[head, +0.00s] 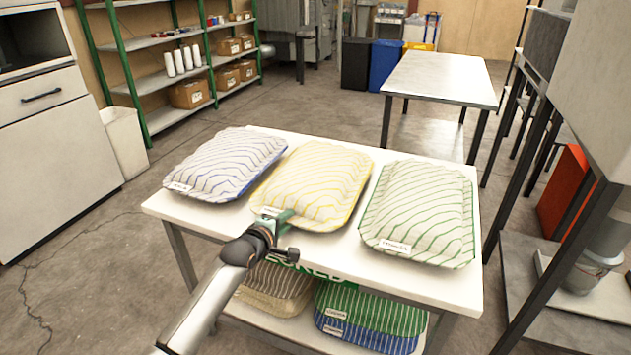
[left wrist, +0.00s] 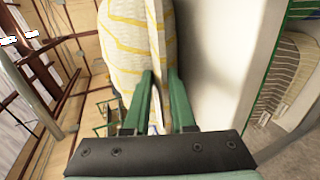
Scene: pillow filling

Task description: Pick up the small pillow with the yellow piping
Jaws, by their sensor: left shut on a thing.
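The small pillow with yellow piping (head: 313,184) lies in the middle of the white table (head: 458,287), between two other pillows. It is off-white with yellow wavy stripes. My left gripper (head: 277,218) is at its near edge, by the front of the table. In the left wrist view the green fingers (left wrist: 158,100) are shut on the near edge of the yellow-piped pillow (left wrist: 128,45). The pillow still appears to rest on the table. My right gripper is not in view.
A blue-piped pillow (head: 228,164) lies left and a green-piped pillow (head: 420,210) right, both close by. More pillows (head: 370,315) lie on the lower shelf. An empty white table (head: 440,77) stands behind; a dark rack (head: 545,190) is at the right.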

